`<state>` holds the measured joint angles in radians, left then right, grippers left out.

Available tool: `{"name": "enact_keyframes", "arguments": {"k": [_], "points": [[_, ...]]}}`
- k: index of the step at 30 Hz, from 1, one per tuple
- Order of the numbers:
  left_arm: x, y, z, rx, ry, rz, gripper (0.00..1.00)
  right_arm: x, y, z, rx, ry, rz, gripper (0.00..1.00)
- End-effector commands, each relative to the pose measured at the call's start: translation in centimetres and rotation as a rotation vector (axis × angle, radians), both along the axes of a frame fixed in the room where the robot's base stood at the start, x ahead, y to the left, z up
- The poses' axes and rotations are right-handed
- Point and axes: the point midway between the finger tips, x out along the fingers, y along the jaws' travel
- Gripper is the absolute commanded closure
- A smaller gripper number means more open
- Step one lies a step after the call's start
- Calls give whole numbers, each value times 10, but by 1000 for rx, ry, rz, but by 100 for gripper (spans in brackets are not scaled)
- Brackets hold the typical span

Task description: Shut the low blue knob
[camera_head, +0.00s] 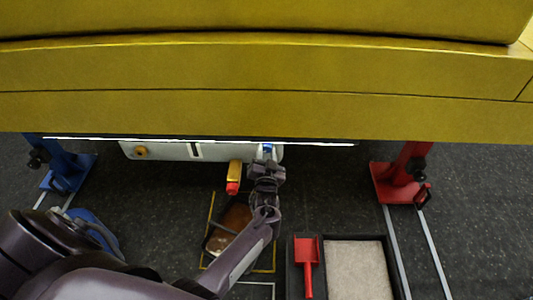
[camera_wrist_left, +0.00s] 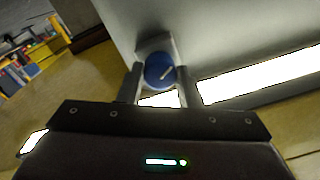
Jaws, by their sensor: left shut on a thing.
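The blue knob (camera_wrist_left: 159,70) is round, with a pale line across its face, and sits on a light grey panel. In the head view a bit of the knob (camera_head: 267,147) shows at the right end of the white panel (camera_head: 170,150), under the yellow body. My left gripper (camera_wrist_left: 158,84) is shut on the knob, with one finger on each side of it. In the head view my left gripper (camera_head: 267,165) reaches up to the panel and partly hides the knob. My right gripper is not in view.
A yellow and red part (camera_head: 234,176) hangs just left of my gripper. Below are a brown-filled tray (camera_head: 229,226), a red scoop (camera_head: 307,258) and a grey-filled tray (camera_head: 357,268). A blue stand (camera_head: 66,168) and a red stand (camera_head: 394,182) flank the area.

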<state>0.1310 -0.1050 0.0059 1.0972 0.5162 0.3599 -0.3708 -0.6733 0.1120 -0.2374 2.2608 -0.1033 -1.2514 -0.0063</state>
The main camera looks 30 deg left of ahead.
Motion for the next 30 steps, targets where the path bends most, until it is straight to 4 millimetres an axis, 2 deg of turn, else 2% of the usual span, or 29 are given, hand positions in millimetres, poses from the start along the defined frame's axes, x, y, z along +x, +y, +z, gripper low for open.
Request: {"name": "enact_keyframes", "arguments": {"k": [12, 30], "points": [[-1, 0, -1, -223, -105, 2, 91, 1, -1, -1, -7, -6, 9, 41], [0, 0, -1, -275, -130, 2, 91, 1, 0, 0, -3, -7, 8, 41]]}}
